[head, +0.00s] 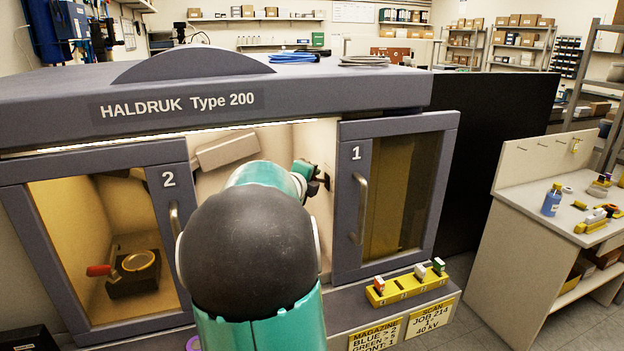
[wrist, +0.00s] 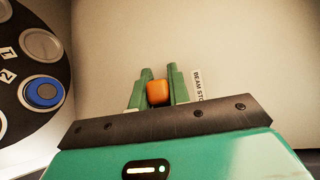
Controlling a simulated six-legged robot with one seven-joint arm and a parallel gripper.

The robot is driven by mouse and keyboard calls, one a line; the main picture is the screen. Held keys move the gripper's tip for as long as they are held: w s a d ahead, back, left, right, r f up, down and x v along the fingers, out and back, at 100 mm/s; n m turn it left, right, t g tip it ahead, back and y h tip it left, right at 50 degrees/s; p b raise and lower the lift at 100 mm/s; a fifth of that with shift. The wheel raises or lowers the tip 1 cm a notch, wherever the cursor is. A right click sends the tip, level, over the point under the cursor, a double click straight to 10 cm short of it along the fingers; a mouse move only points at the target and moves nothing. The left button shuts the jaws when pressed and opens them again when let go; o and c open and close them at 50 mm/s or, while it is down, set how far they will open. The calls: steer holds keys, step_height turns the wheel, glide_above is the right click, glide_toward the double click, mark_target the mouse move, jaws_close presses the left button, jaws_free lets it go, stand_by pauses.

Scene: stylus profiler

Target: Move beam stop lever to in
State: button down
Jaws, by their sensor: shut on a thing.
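My gripper (wrist: 158,92) has green fingers and is shut on an orange knob, the visible end of the beam stop lever (wrist: 157,92). A white label reading "BEAM STO" (wrist: 198,86) is on the pale wall just right of the fingers, partly hidden by them. The rest of the lever is hidden behind the gripper. In the head view my arm reaches into the open middle of the cabinet, and my gripper (head: 322,181) is at the inner right wall. The lever cannot be made out there.
A dark disc (wrist: 30,80) with round slots, numbers and a blue piece is left of my gripper. Door 2 (head: 170,205) and door 1 (head: 352,220) flank the opening. A red-handled fixture (head: 135,275) shows behind door 2. A yellow magazine (head: 405,287) sits on the front ledge.

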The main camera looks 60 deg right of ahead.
steer(key=c, duration=1.6)
jaws_free()
steer(key=v, duration=1.3)
steer(key=shift+a, duration=0.35)
steer(key=shift+r, duration=0.1)
